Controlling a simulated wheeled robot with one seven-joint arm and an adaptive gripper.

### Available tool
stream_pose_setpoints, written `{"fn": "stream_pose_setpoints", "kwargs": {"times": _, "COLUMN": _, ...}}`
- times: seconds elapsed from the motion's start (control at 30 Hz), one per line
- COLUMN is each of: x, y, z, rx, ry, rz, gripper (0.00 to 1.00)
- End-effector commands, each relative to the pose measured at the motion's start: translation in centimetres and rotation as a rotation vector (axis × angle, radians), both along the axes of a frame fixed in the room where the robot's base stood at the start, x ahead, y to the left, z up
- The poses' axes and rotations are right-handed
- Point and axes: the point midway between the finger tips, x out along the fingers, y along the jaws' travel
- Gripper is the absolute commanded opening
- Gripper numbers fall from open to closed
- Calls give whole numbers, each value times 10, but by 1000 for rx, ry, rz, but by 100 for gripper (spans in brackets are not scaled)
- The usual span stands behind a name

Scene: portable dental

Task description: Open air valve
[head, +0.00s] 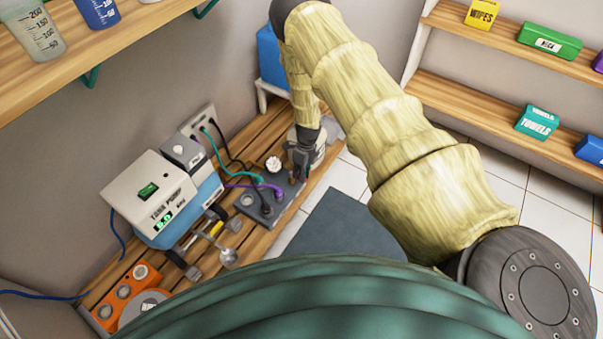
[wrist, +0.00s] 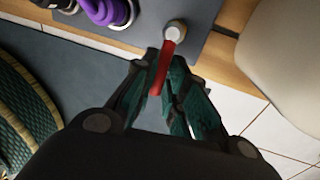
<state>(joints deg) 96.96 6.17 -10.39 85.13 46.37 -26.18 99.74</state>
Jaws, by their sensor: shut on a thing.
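The air valve shows in the wrist view as a round metal fitting (wrist: 175,31) on the edge of a grey panel (wrist: 203,18), with a thin red lever (wrist: 166,67). The lever runs from the fitting down and slightly left in the picture, past the panel edge. My gripper (wrist: 164,72) is shut on the red lever, with one dark green finger on each side of it. In the head view my gripper (head: 302,165) is at the right end of the grey panel (head: 262,207) and mostly hides the valve.
Teal and purple hoses (head: 270,189) and a dark cable plug into the panel beside the valve. A white and blue unit (head: 155,200) stands to its left on the wooden bench (head: 246,246). A pale rounded object (wrist: 286,55) is close right of my gripper in the wrist view.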

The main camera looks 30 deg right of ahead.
Motion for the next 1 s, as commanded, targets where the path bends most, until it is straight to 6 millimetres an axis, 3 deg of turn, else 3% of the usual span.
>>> {"fn": "stream_pose_setpoints", "kwargs": {"times": 0.03, "x": 3, "y": 1, "z": 1, "rx": 0, "ry": -5, "rz": -3, "gripper": 19}}
{"fn": "stream_pose_setpoints", "kwargs": {"times": 0.13, "x": 3, "y": 1, "z": 1, "rx": 1, "ry": -4, "rz": -3, "gripper": 35}}
{"fn": "stream_pose_setpoints", "kwargs": {"times": 0.57, "x": 2, "y": -1, "z": 7, "rx": 0, "ry": -2, "rz": 0, "gripper": 35}}
{"fn": "stream_pose_setpoints", "kwargs": {"times": 1.0, "x": 8, "y": -12, "z": 72, "rx": 0, "ry": -3, "rz": -1, "gripper": 35}}
